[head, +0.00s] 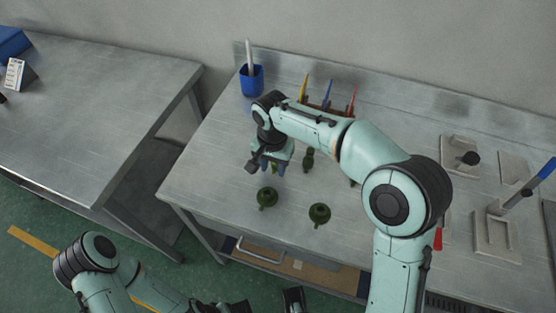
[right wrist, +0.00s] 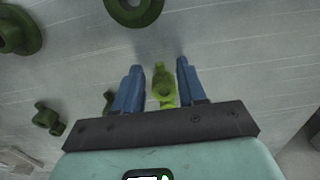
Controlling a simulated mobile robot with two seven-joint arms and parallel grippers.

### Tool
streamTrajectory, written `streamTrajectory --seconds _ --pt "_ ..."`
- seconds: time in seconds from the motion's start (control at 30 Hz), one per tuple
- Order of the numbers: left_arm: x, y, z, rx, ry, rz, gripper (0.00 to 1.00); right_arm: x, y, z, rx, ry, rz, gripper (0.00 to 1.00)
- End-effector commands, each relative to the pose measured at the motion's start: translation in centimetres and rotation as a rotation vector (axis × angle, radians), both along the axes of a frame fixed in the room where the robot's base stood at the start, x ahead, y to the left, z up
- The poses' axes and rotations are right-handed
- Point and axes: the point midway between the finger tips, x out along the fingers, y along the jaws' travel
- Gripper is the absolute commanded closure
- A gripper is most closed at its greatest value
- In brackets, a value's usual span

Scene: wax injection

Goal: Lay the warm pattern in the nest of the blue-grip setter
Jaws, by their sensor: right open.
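A bright yellow-green pattern (right wrist: 163,88) lies between the blue fingers of my right gripper (right wrist: 160,80) in the right wrist view. The fingers are open, with gaps visible on both sides of it. In the head view my right gripper (head: 272,168) is low over the left part of the right-hand bench, largely hiding that pattern. A blue-grip tool (head: 542,171) slopes over a pale square plate (head: 483,244) at the bench's right; the nest is not clear. My left arm is at the lower left; the state of its gripper is not readable.
Dark green patterns (head: 267,197) (head: 319,214) (head: 308,160) stand close around my right gripper. A blue cup (head: 251,80) and a rack with yellow, blue and red tools (head: 327,94) stand behind. More plates (head: 513,168) lie at right. The left bench (head: 90,110) is mostly clear.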

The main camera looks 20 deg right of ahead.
Motion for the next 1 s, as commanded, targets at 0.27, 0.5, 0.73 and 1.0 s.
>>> streamTrajectory --seconds 0.27,0.5,0.73,1.0 --pt "0.0 0.0 -0.1 0.0 -0.002 0.001 0.57 0.0 0.0 -0.8 0.001 -0.001 0.0 0.59" --pt "0.0 0.0 -0.1 0.0 -0.002 0.001 0.57 0.0 0.0 -0.8 0.001 -0.001 0.0 1.0" --pt "0.0 0.0 -0.1 0.001 -0.002 0.001 0.57 0.0 0.0 -0.8 0.001 -0.001 0.0 1.0" --pt "0.1 0.0 0.1 0.0 -0.001 0.0 0.57 0.1 0.0 0.4 0.001 -0.003 0.0 1.0"
